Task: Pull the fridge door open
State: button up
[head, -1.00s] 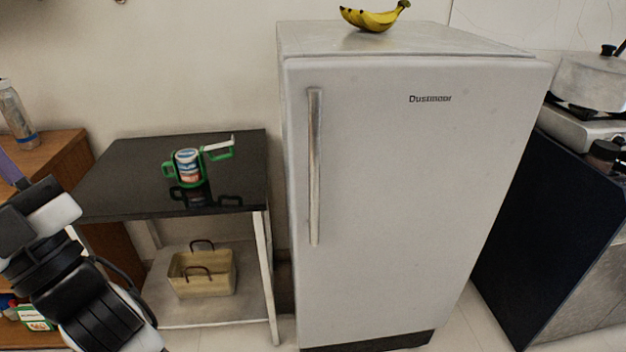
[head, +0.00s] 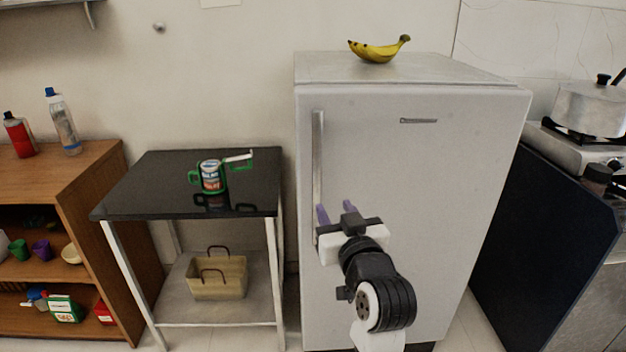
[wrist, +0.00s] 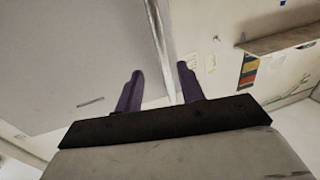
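The fridge (head: 440,190) is a light grey, single-door unit, and its door looks shut. Its long vertical metal handle (head: 318,160) runs along the door's left edge. My gripper (head: 335,212) is in front of the door, by the lower part of the handle, with its purple fingers pointing at the fridge. In the wrist view the two fingers (wrist: 160,90) are spread apart, and the handle (wrist: 162,45) shows beyond and between them. The handle's lower end is partly hidden by my gripper in the head view. I cannot tell whether the fingers touch it.
Bananas (head: 378,50) lie on top of the fridge. A black-topped table (head: 130,190) with a can in a green holder stands to the left, a basket (head: 217,278) on its lower shelf. A wooden shelf unit (head: 90,170) is further left. A dark counter (head: 545,220) with a stove stands right.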

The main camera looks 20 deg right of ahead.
aim_at(318, 181)
jog(key=w+p, duration=0.1)
jog(key=w, duration=0.7)
jog(key=w+d+p, duration=0.1)
jog(key=w, duration=0.4)
jog(key=shift+p, duration=0.35)
grip_shut()
